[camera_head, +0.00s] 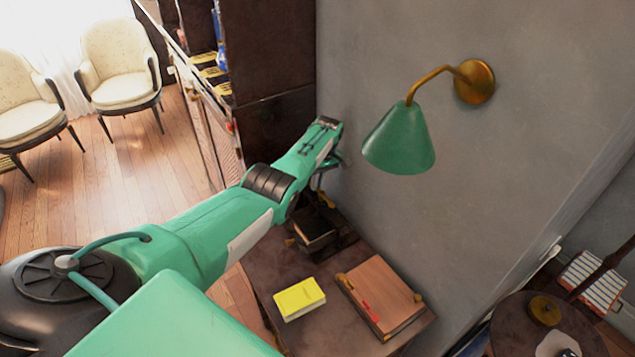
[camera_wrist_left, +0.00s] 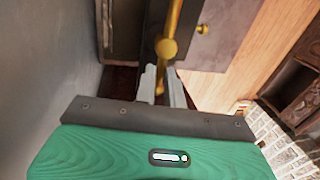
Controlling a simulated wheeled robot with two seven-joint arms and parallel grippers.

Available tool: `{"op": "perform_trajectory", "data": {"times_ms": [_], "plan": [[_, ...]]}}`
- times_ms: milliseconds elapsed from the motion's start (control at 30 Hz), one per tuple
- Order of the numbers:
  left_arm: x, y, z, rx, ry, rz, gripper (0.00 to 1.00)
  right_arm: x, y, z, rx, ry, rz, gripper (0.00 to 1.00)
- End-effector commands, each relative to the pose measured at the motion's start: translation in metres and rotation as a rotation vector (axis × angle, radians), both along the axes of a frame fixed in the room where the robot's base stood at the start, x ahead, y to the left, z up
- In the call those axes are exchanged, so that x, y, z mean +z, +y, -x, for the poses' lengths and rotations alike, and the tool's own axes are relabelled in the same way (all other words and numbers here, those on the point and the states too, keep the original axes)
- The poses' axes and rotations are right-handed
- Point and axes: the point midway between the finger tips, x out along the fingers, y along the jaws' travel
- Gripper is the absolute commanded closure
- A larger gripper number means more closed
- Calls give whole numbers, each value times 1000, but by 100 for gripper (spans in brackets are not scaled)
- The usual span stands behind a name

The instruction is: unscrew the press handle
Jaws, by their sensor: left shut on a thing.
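My left arm reaches across the head view to the press (camera_head: 318,228), a dark frame with brass parts on the side table. My left gripper (camera_head: 320,183) is above the press and largely hidden by its own wrist there. In the left wrist view the press handle (camera_wrist_left: 167,48) is a brass bar with a round knob. The fingers of the left gripper (camera_wrist_left: 162,84) are shut on the handle, one on each side of it. My right gripper is not in view.
The side table (camera_head: 262,287) also holds a yellow book (camera_head: 299,299) and a wooden board-like block (camera_head: 381,296). A grey wall (camera_head: 400,215) stands close behind. A green wall lamp (camera_head: 400,140) juts out to the right of my wrist. A dark cabinet (camera_head: 270,50) stands behind.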

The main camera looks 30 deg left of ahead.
Motion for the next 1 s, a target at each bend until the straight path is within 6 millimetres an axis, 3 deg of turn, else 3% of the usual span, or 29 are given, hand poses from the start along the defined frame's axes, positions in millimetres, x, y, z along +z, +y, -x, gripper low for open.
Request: {"op": "perform_trajectory", "data": {"times_ms": [133,167,267,667,1000], "plan": [[1,0,0,1,-1,1,100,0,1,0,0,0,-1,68],[1,0,0,1,-1,1,86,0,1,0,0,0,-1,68],[1,0,0,1,-1,1,68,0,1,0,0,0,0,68],[9,-1,-2,0,-1,0,68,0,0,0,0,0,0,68],[75,-5,-16,0,-5,0,68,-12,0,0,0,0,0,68]]}}
